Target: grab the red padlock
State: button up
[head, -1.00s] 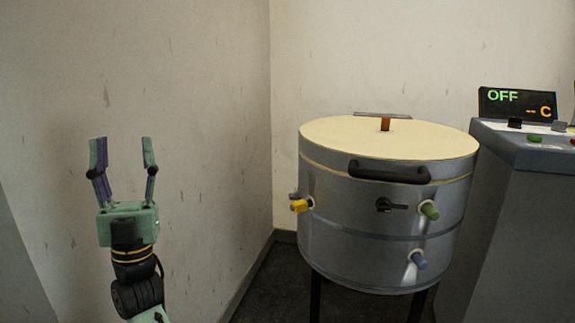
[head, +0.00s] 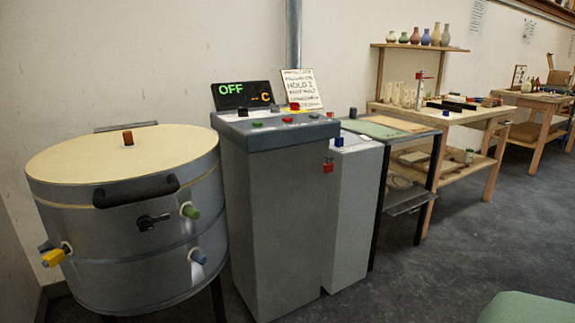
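A small red padlock (head: 328,166) hangs at the upper part of the narrow light-grey box (head: 350,215), close to the right edge of the grey control cabinet (head: 270,220). It is small in the head view, and how it is fastened is too small to tell. My gripper is out of view now, so its opening and its distance from the padlock do not show.
A round metal kiln (head: 125,225) stands at the left. A black-framed side table (head: 385,128) and a wooden workbench (head: 470,115) with a vase shelf (head: 425,47) stand to the right. Bare dark floor (head: 430,265) lies in front of them.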

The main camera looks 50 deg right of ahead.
aim_at(328, 168)
jog(key=z, duration=1.65)
